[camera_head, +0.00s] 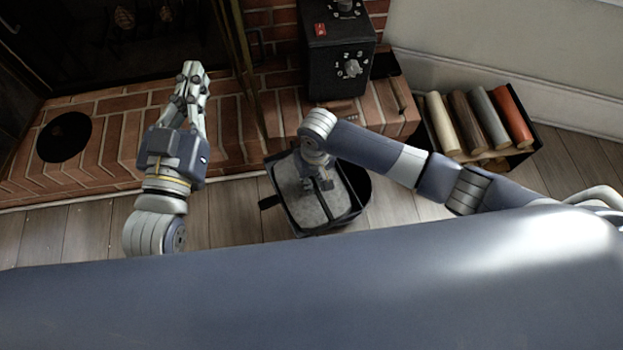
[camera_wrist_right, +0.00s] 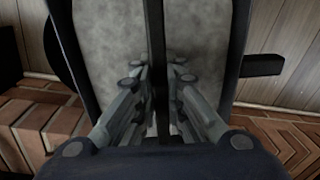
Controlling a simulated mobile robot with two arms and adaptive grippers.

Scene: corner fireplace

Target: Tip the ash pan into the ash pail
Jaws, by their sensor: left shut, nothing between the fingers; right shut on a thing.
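The ash pan (camera_head: 293,203) is a dark, rimmed tray full of grey ash, with a tab on its left side. It is at the centre of the head view and looks roughly level. My right gripper (camera_head: 322,184) is over its middle, shut on the dark bar across the pan; the wrist view shows the fingers (camera_wrist_right: 158,82) on either side of this bar (camera_wrist_right: 155,35). A dark rounded thing, probably the ash pail (camera_head: 361,186), shows partly from under the pan's right side; the rest is hidden. My left gripper (camera_head: 194,72) is shut and empty above the brick hearth.
A black box with a dial (camera_head: 338,60) stands on the brick hearth (camera_head: 100,113) behind the pan. A flat black disc (camera_head: 65,137) is on the hearth at left. A rack of logs (camera_head: 490,155) stands at right. Plank floor (camera_head: 70,232) is clear at left.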

